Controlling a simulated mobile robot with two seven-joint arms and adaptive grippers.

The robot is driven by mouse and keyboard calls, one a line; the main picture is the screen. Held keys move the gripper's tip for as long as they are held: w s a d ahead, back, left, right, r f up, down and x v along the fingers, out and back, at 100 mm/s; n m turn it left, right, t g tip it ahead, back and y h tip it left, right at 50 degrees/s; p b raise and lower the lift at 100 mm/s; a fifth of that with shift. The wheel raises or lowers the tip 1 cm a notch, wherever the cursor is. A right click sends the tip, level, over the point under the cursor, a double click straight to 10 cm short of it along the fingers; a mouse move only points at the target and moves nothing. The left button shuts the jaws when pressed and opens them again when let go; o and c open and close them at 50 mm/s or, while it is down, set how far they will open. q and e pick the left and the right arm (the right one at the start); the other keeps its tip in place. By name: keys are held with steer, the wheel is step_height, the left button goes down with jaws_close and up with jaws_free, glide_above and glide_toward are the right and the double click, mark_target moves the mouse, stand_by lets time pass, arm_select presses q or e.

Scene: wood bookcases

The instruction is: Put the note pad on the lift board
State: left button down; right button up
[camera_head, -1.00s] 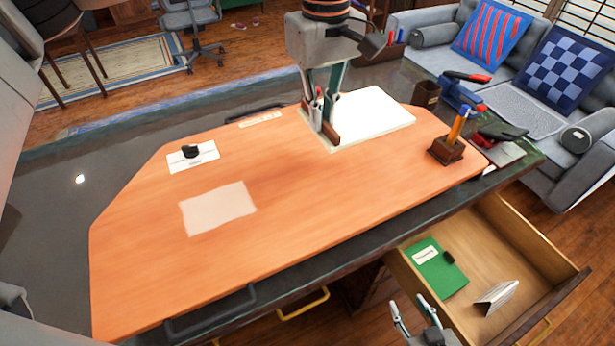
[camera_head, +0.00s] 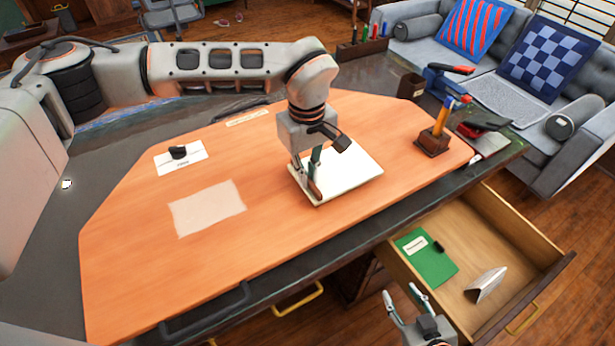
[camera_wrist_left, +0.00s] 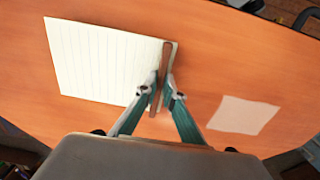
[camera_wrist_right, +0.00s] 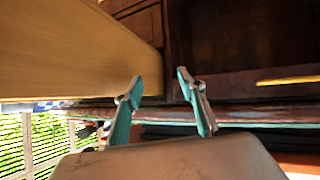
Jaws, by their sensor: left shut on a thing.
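The note pad (camera_head: 345,174) is white with a brown bound edge, and it is ruled in the left wrist view (camera_wrist_left: 95,65). My left gripper (camera_head: 312,188) is shut on that brown edge. The pad is over the large orange wooden board (camera_head: 130,260), which has dark handles; I cannot tell whether pad and board touch. A pale rectangle (camera_head: 207,208) lies on the board left of the pad, and shows to the right in the left wrist view (camera_wrist_left: 242,115). My right gripper (camera_head: 402,298) is open and empty in front of the desk, beside the drawer.
A white card with a black object (camera_head: 180,156) lies at the board's back left. A brown pen holder (camera_head: 432,146) stands at its right. The open drawer (camera_head: 470,232) holds a green booklet (camera_head: 428,262) and a folded white card (camera_head: 487,285). The board's front left is clear.

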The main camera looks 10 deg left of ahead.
arm_select(q)
steer(key=shift+f, duration=0.7)
steer(key=shift+f, duration=0.1)
steer(key=c, duration=2.2)
jaws_free()
steer(key=shift+o, duration=0.2)
step_height(320, 180, up, 12)
steer(key=shift+b, duration=0.45)
steer(key=shift+s, duration=0.15)
